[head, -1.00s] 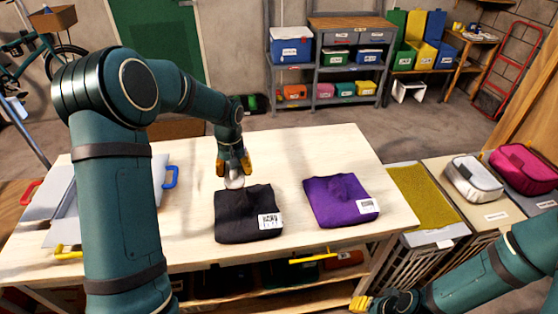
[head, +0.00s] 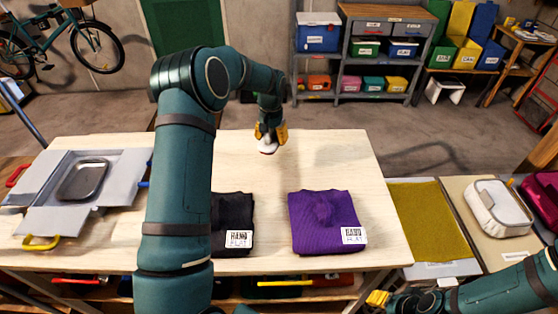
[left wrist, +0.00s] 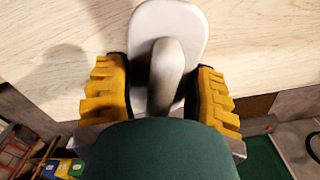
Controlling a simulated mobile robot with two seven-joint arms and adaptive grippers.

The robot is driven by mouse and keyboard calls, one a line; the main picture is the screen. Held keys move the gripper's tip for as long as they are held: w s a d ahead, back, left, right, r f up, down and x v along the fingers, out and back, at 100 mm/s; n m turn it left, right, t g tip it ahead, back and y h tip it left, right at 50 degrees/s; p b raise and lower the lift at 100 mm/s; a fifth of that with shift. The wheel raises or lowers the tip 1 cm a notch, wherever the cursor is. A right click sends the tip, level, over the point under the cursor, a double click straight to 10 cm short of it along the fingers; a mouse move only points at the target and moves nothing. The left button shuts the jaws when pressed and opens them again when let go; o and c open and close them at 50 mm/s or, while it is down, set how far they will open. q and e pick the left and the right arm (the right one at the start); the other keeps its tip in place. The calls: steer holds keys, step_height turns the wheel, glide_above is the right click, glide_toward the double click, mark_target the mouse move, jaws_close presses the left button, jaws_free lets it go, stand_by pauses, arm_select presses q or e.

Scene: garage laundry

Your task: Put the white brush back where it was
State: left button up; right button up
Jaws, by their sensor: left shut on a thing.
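The white brush (head: 267,147) is held in my left gripper (head: 271,131) over the back part of the wooden table (head: 345,155). In the left wrist view the brush (left wrist: 190,30) shows a flat, rounded white body with a raised grey-white handle. The yellow fingers of the left gripper (left wrist: 165,95) stand on both sides of that handle. A shadow lies on the tabletop beside it; I cannot tell the exact height. My right gripper (head: 378,299) shows only a yellow tip at the bottom, and its opening is hidden.
A black folded garment (head: 232,215), partly behind my left arm, and a purple one (head: 320,215) lie at the front. A grey case with a dark tray (head: 82,180) lies at left. The table's back right is clear.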

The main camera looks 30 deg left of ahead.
mark_target(272, 164)
arm_select(q)
step_height(272, 164, down, 10)
steer(key=shift+r+b, duration=0.1)
steer(key=shift+b, duration=0.2)
steer(key=shift+s, duration=0.1)
steer(key=o, duration=1.1)
step_height(272, 164, up, 12)
steer(key=shift+r+p, duration=0.1)
steer(key=shift+p, duration=0.35)
